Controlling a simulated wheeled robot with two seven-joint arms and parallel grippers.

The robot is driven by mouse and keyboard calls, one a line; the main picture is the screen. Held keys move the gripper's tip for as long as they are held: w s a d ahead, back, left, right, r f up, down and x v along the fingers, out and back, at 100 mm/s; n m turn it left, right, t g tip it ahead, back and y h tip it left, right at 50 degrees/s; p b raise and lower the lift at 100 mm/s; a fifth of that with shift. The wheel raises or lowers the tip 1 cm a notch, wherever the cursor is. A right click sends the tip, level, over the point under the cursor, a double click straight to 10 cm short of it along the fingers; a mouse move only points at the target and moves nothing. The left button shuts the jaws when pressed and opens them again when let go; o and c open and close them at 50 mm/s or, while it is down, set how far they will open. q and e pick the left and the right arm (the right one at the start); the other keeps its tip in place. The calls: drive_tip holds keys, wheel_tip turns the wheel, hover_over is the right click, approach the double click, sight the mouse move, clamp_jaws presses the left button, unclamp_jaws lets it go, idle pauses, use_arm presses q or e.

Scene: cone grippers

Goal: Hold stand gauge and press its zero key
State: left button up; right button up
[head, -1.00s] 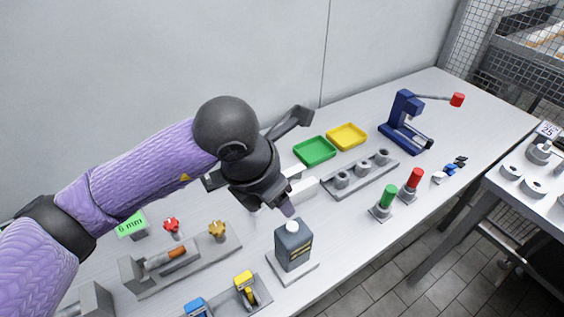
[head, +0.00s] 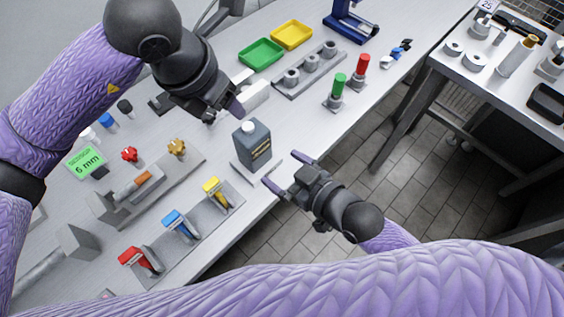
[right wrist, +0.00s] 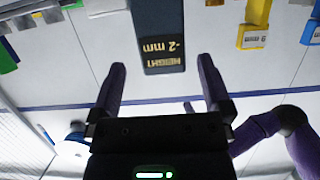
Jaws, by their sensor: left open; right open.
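The stand gauge (head: 252,146) is a dark grey upright box with a white key (head: 249,127) on top. It stands on a light base plate near the table's front edge. In the right wrist view the gauge (right wrist: 160,25) shows upside-down text reading HEIGHT -2 mm. My right gripper (head: 287,173) is open and empty, in front of the gauge and apart from it. In the right wrist view its fingers (right wrist: 160,72) point at the gauge. My left gripper (head: 228,106) is open, just behind and left of the gauge's top in the head view; its fingers partly overlap.
Coloured clamps (head: 178,224) sit front left, beside a grey fixture (head: 130,198) and a green 6 mm sign (head: 86,162). Behind are green (head: 261,54) and yellow (head: 291,35) trays and a ring rack (head: 310,68). Green (head: 338,88) and red (head: 362,66) handles stand right.

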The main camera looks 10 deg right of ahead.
sight(262, 154)
drive_tip(key=x, duration=0.9)
drive_tip(key=shift+w+a, duration=0.2)
drive_tip(key=shift+w, duration=0.05)
drive_tip(key=c, duration=1.1)
use_arm(q)
drive_tip(key=shift+c, duration=0.7)
use_arm(e)
drive_tip(key=shift+c, duration=0.4)
use_arm(q)
clamp_jaws()
use_arm(e)
drive_tip(key=shift+f, duration=0.1)
